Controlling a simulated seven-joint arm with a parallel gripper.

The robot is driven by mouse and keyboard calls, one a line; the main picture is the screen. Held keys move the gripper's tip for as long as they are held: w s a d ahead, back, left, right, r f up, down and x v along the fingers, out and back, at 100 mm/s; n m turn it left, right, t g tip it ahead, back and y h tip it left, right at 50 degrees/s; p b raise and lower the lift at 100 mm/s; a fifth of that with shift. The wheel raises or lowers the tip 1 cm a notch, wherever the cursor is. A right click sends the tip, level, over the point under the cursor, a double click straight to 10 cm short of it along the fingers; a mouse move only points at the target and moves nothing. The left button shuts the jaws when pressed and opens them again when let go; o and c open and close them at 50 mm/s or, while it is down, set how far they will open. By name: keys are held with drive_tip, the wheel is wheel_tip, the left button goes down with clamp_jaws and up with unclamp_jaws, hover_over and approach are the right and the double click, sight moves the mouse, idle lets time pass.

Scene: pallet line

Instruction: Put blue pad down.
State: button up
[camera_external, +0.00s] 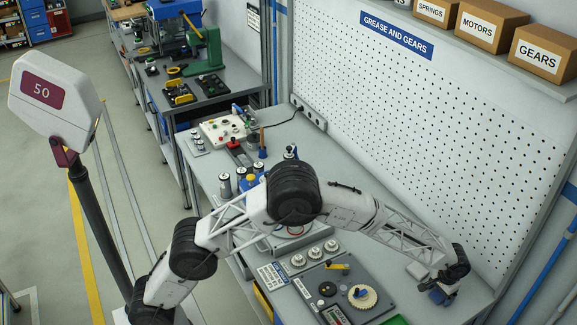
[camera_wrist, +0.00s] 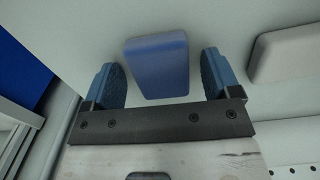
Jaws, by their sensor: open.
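The blue pad (camera_wrist: 158,66) is a rounded block in the wrist view, between the two fingers of my gripper (camera_wrist: 160,76). A gap shows on each side of it, so the fingers are open and do not grip it. It appears to lie on the pale table surface. In the external view my gripper (camera_external: 444,288) is low over the right end of the bench, and its fingers largely hide the pad there.
A pale grey pad (camera_wrist: 288,54) lies right of the gripper; it also shows in the external view (camera_external: 418,270). A dark gear board (camera_external: 345,292) is to the left on the bench (camera_external: 468,303). The perforated wall panel (camera_external: 440,130) rises behind.

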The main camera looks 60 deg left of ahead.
sight(440, 293)
drive_tip(key=shift+r, duration=0.15)
wheel_tip(440, 293, up, 12)
idle(0.6)
idle(0.6)
